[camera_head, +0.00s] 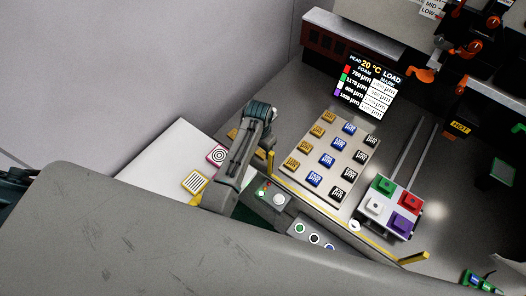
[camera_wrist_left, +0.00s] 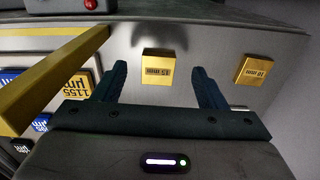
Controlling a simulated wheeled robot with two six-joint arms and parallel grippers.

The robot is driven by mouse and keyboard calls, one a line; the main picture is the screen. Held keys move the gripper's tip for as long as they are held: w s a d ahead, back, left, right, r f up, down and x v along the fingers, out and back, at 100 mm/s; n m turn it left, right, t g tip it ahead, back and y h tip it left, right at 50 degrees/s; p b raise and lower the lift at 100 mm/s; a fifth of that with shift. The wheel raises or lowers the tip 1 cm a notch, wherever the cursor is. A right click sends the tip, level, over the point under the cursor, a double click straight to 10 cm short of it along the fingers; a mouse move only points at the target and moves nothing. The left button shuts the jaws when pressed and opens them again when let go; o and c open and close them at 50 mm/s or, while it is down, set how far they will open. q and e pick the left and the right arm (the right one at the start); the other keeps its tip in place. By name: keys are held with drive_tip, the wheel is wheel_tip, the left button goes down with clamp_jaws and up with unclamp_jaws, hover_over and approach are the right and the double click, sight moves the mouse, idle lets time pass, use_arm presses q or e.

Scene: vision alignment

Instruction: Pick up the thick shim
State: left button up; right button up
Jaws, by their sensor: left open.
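In the left wrist view, a yellow block marked 15 mm (camera_wrist_left: 165,68), the thicker-marked shim, sits on the grey surface between and just beyond my fingertips. A second yellow block marked 10 mm (camera_wrist_left: 253,71) is farther right, outside the fingers. My left gripper (camera_wrist_left: 158,78) is open and empty, with a dark finger on either side of the 15 mm block. I cannot tell its exact height above the surface. In the head view my left gripper (camera_head: 260,112) is near the left end of the bench, and the arm hides much there. My right gripper is not in view.
A yellow rail (camera_wrist_left: 50,85) rises close on the left of the wrist view. In the head view, a plate of labelled blocks (camera_head: 319,189) lies right of my arm, and a tray (camera_head: 393,230) with coloured blocks farther right. A button box (camera_head: 268,207) is nearby.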

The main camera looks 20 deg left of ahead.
sight(260, 155)
use_arm(q)
drive_tip(key=shift+s+f+p, duration=0.1)
drive_tip(key=shift+f+p, duration=0.2)
drive_tip(key=shift+f, duration=1.55)
drive_tip(key=c, duration=1.2)
drive_tip(key=shift+r, duration=0.2)
